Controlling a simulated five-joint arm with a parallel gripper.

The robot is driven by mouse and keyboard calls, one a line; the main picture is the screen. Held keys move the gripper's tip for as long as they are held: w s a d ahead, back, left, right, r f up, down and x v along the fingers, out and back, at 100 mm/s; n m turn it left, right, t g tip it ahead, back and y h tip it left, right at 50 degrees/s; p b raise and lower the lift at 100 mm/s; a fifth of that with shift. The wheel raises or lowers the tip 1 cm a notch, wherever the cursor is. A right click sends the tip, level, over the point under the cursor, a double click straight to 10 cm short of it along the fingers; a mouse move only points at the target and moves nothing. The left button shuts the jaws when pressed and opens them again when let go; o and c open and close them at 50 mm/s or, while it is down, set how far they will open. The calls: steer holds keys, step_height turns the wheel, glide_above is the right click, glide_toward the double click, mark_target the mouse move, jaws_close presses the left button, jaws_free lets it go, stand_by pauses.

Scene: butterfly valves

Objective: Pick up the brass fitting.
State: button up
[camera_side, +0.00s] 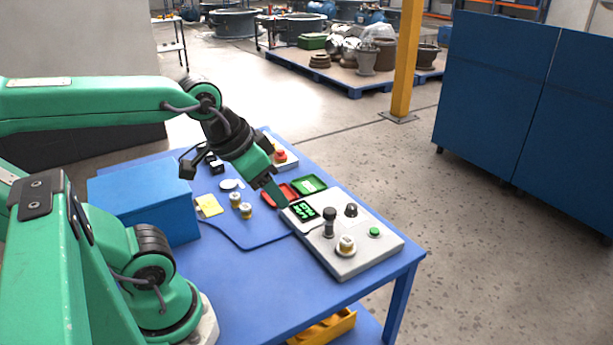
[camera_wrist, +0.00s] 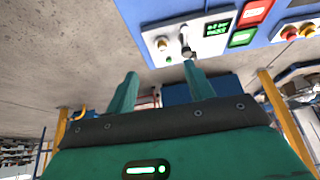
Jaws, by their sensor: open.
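Two small brass pieces with pale tops stand close together on the blue table, one brass piece (camera_side: 234,200) just behind the other (camera_side: 246,211). A third, larger brass piece with a pale top (camera_side: 346,245) sits on the grey control box; it also shows in the wrist view (camera_wrist: 162,43). I cannot tell which is the brass fitting. My gripper (camera_side: 281,202) points down over the far-left edge of the control box, right of the pair. Its two green fingers (camera_wrist: 160,69) are apart and hold nothing in the wrist view.
The control box (camera_side: 375,258) carries a display, knobs and a green button. A red tray (camera_side: 271,198) and a green tray (camera_side: 309,186) lie beside it. A blue box (camera_side: 145,205) stands at the table's left. A red button unit (camera_side: 283,158) is at the back.

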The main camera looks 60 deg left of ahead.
steer(key=w, duration=0.1)
steer(key=m+g, duration=0.5)
steer(key=m, duration=0.1)
glide_above(348, 239)
steer(key=f, duration=1.2)
steer(key=shift+s+f, duration=0.1)
steer(key=shift+s, duration=0.15)
steer(key=shift+w+f+g, duration=0.25)
steer(key=shift+f+g, duration=0.05)
steer(key=shift+f, duration=0.05)
steer(key=shift+s+f, duration=0.1)
steer(key=shift+f, duration=3.85)
jaws_close()
